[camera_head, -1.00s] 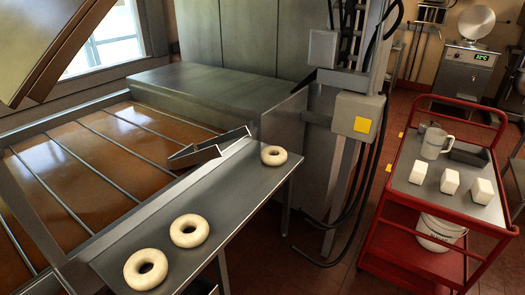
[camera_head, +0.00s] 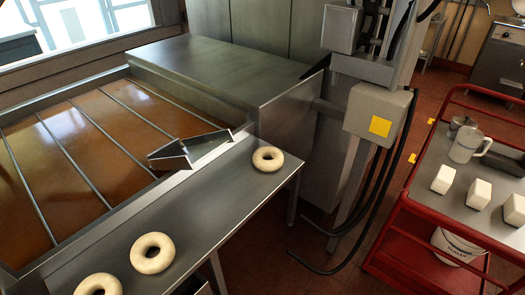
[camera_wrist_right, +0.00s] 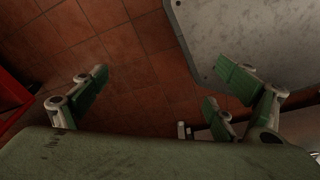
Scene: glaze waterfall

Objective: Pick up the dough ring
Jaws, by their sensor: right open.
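Three pale dough rings lie flat on a long steel shelf (camera_head: 215,205) in the head view. One dough ring (camera_head: 258,153) is at the shelf's far end, near its right corner. A second dough ring (camera_head: 141,262) is nearer, and a third dough ring (camera_head: 87,284) is at the bottom edge, partly cut off. My right gripper (camera_wrist_right: 165,88) shows in the right wrist view with its green-padded fingers spread apart and nothing between them. It is above the tiled floor, beside a grey metal plate edge (camera_wrist_right: 235,35). No dough ring shows in that view. My left gripper is not in view.
A vat of brown liquid (camera_head: 75,150) with metal bars lies left of the shelf, with an angled metal piece (camera_head: 180,155) at its edge. A column with a grey box (camera_head: 375,115) and cables stands right. A red cart (camera_head: 420,215) holds white blocks and a jug.

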